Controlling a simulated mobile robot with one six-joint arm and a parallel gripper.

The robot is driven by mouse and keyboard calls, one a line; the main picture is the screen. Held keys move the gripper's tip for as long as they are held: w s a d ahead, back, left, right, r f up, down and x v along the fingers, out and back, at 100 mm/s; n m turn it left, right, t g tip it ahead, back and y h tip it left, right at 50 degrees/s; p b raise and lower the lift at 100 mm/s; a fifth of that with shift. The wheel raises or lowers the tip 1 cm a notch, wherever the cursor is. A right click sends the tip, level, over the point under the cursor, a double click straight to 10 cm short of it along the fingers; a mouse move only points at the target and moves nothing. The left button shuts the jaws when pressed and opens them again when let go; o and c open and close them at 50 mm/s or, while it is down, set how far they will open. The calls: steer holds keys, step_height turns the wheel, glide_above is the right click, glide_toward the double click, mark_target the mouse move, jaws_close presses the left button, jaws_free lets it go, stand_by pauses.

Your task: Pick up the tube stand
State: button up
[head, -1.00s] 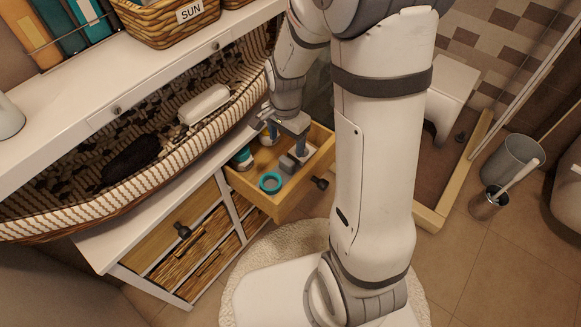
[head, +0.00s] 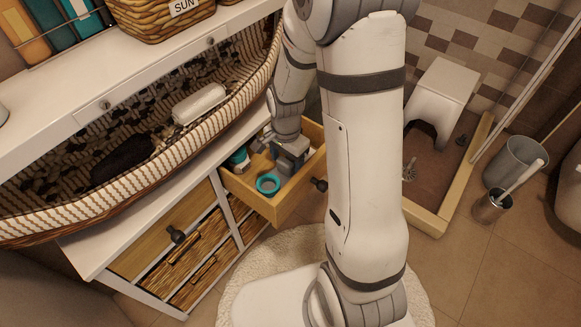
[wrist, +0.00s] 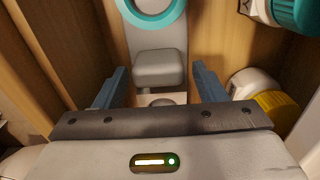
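The likely tube stand is a grey piece with a raised block (wrist: 160,68) and a long flat part, inside the open drawer. A teal ring (wrist: 152,12) lies at its far end in the wrist view; I cannot tell if the ring is part of it. The ring also shows in the head view (head: 268,184). My gripper (wrist: 161,82) is open, pointing down into the drawer, with one dark blue finger on each side of the block and gaps visible. In the head view my gripper (head: 291,152) hides much of the stand.
The wooden drawer (head: 277,208) has close walls. A wicker basket (head: 60,205) sits above, beside my arm.

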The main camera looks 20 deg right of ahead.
steer(key=c, duration=1.2)
steer(key=shift+r, duration=0.1)
steer(key=shift+c, duration=0.2)
